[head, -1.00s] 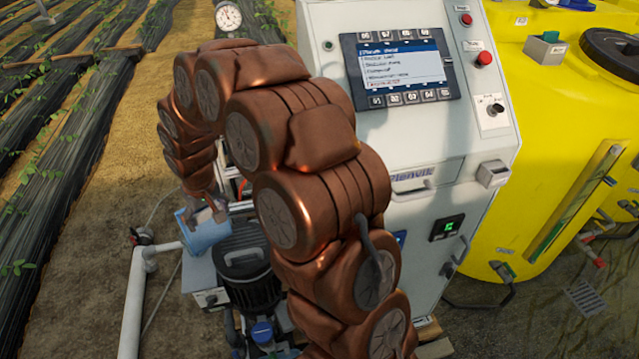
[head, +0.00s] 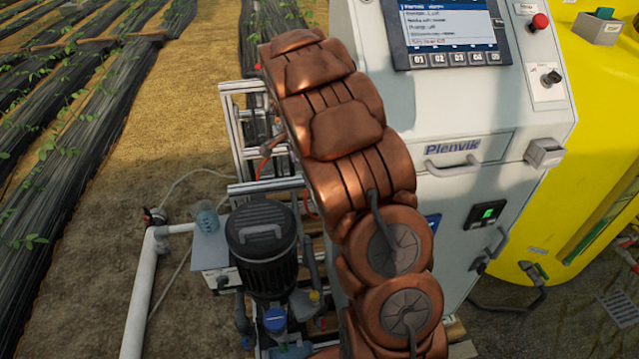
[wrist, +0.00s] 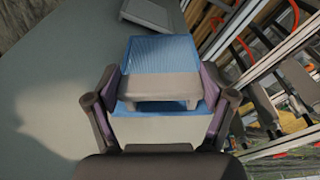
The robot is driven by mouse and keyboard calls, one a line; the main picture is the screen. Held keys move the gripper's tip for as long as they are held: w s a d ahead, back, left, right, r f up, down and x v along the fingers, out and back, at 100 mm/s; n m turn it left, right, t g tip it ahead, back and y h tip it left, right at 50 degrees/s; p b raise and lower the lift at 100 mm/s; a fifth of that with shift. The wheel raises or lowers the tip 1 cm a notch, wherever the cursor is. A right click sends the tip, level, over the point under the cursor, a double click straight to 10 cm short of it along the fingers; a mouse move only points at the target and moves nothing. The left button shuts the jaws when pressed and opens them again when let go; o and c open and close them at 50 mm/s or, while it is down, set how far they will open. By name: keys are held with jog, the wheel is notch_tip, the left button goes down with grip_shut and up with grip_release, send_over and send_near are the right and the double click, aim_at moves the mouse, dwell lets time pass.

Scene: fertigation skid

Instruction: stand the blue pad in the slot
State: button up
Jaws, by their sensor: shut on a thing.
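In the wrist view my gripper (wrist: 160,88) is closed from both sides on the blue pad (wrist: 162,54). The pad has a ribbed blue face above and a narrow blue strip lower down. A grey crosspiece (wrist: 155,90) spans it between the fingers; I cannot tell if it belongs to the pad. A pale surface shows below the strip. In the head view my bent copper arm hides the gripper and the pad. I cannot make out the slot in either view.
A white cabinet (head: 455,185) stands beside my arm. Left of it are a metal frame (head: 262,187), a black motor (head: 262,245), a small platform with a bluish cup (head: 207,218), and a white pipe (head: 143,290). Bare ground lies farther left.

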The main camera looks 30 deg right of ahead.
jog(key=s+d+f+m+g+b, duration=0.1)
jog(key=d+f+m+b, duration=0.1)
jog(key=d+f+m, duration=0.2)
jog(key=shift+s+f+m, duration=0.15)
jog(key=shift+f+m, duration=0.05)
jog(key=shift+m, duration=0.4)
jog(key=shift+d+f, duration=0.1)
notch_tip(320, 180, down, 20)
jog(key=b, duration=0.4)
jog(key=shift+b, duration=0.35)
dwell(2.3)
jog(key=shift+f, duration=0.1)
jog(key=o, duration=1.7)
